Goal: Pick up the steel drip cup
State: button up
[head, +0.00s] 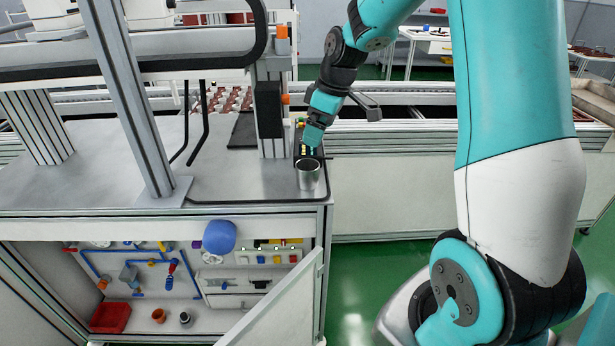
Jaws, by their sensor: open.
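The steel drip cup (308,176) stands upright on the metal worktop (240,178), near its right front corner. It is a small grey cylinder with an open top. My gripper (311,150) is just behind and above the cup in the picture, pointing down. It is open, and its fingers look small and dark at this distance. I cannot tell whether they touch the cup's rim.
A metal post with a black box (268,108) stands left of the gripper. Below the worktop an open cabinet holds a red bin (110,317), and its door (278,308) hangs open.

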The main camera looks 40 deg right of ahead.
aim_at(306, 172)
jog(key=p+x, duration=0.1)
jog(key=x, duration=1.2)
jog(key=shift+f+p, duration=0.4)
jog(key=shift+s, duration=0.1)
jog(key=c, duration=1)
